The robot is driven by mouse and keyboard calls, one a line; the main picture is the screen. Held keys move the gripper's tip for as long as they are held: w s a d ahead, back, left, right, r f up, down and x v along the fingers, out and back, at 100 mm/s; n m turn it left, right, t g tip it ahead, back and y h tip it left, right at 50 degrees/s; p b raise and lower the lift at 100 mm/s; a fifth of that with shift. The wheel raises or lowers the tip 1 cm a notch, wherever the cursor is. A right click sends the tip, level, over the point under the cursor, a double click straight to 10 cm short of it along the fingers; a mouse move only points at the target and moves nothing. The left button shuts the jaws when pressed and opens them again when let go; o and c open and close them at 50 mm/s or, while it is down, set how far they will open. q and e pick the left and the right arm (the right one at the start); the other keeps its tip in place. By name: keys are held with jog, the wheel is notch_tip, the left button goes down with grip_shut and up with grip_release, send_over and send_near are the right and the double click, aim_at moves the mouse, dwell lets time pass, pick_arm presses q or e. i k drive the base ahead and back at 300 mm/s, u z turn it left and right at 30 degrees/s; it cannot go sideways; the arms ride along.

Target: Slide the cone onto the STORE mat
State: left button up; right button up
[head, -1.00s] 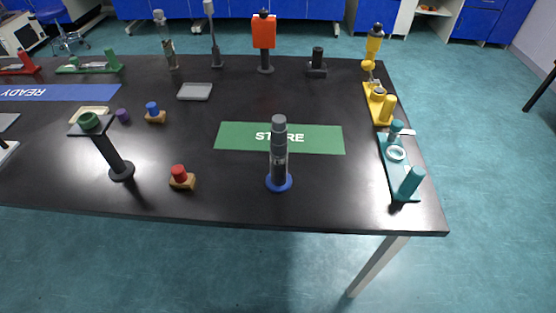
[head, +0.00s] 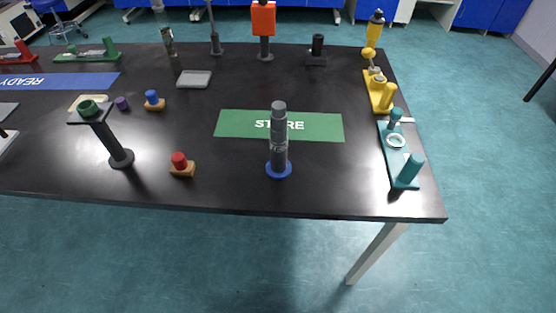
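The green STORE mat (head: 235,124) lies flat in the middle of the black table. A grey cylinder on a round blue base (head: 278,150) stands upright in front of the mat and hides part of its lettering. Its base is on bare table, apart from the mat's near edge. No thing is plainly cone-shaped, so I cannot tell for sure which is the cone. A black stand (head: 112,143) with a green ring on its top plate is at left. Neither of my grippers is in view.
A wooden block with a red knob (head: 181,166) sits left of the cylinder, and one with a blue knob (head: 153,101) farther back. A teal fixture (head: 402,160) and a yellow fixture (head: 380,94) line the right edge. A grey tray (head: 194,79) lies behind the mat. Bare table surrounds the mat.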

aim_at(278, 168)
jog(key=k, duration=0.45)
jog(key=u, duration=1.45)
jog(key=i, duration=0.15)
jog(key=z, duration=0.5)
